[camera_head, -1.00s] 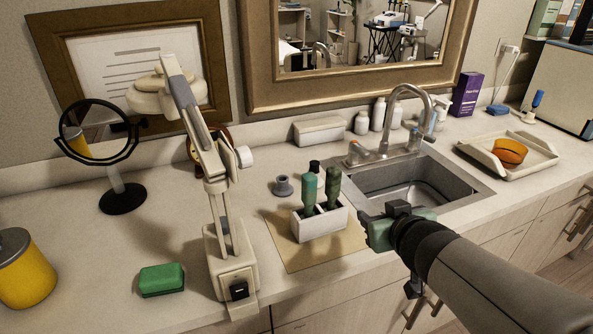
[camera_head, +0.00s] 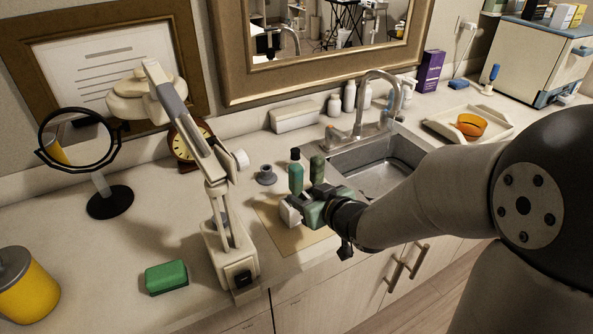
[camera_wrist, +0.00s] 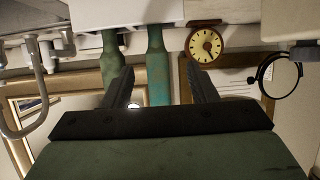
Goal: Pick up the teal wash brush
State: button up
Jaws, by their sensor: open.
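The teal wash brush (camera_head: 296,179) stands upright in a white two-slot holder (camera_head: 289,214), left of a darker green brush (camera_head: 317,169). My gripper (camera_head: 296,204) is open and empty in front of the holder, hiding most of it and the brushes' lower parts. In the wrist view, which is upside down, the teal brush (camera_wrist: 158,72) shows between the fingers of my gripper (camera_wrist: 160,84). The dark green brush (camera_wrist: 112,62) lies just left of it, partly behind the left finger. I cannot tell how far the fingertips are from the teal brush.
The holder stands on a beige mat (camera_head: 295,246). A jointed lamp arm (camera_head: 216,205) stands to the left and the sink (camera_head: 375,175) is to the right. A small grey cup (camera_head: 266,176) sits behind. A green block (camera_head: 166,277) lies at front left.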

aim_at(297, 191)
jog(key=x, duration=0.3)
jog(key=shift+w+a+f, duration=0.15)
jog(key=shift+a+f, duration=0.05)
jog(key=shift+d+p+x, duration=0.2)
jog(key=shift+p+x, duration=0.15)
jog(key=shift+x, duration=2.05)
jog(key=shift+w+r, duration=0.15)
jog(key=c, duration=1.1)
